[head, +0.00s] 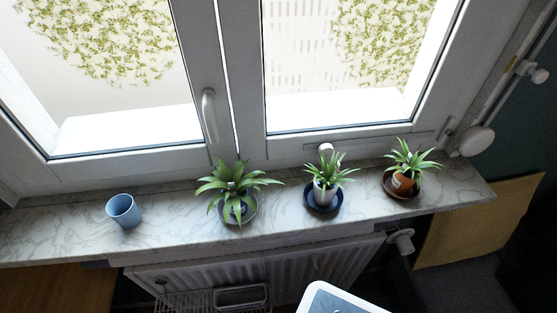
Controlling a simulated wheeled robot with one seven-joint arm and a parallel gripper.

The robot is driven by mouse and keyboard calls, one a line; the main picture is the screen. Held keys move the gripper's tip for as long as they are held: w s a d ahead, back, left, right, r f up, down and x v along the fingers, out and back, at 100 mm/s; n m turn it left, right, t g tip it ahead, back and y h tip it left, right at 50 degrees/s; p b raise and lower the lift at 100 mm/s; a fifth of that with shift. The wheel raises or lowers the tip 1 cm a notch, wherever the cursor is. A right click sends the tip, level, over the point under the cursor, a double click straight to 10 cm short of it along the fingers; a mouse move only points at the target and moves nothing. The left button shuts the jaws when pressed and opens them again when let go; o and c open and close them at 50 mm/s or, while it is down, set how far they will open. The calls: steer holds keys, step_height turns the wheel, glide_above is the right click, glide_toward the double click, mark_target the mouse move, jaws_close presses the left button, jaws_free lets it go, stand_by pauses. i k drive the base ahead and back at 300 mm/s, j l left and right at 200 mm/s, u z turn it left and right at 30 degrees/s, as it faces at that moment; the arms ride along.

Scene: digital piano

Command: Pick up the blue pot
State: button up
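A blue pot (123,211) stands upright at the left part of the windowsill (75,230), apart from the plants. It is light blue, and no plant shows in it. The pot's inside is only partly visible. My gripper is not in view.
Three potted plants stand to the right: one in a greyish pot (240,214), one in a white pot on a dark blue saucer (322,207), one in an orange pot (403,183). A window handle (209,115) juts out behind. A radiator (200,275) is below.

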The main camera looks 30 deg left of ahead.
mark_target(236, 197)
steer(key=u, duration=1.7)
steer(key=k+j, duration=0.1)
steer(key=j, duration=0.8)
steer(key=k+u, duration=0.05)
steer(key=k, duration=0.05)
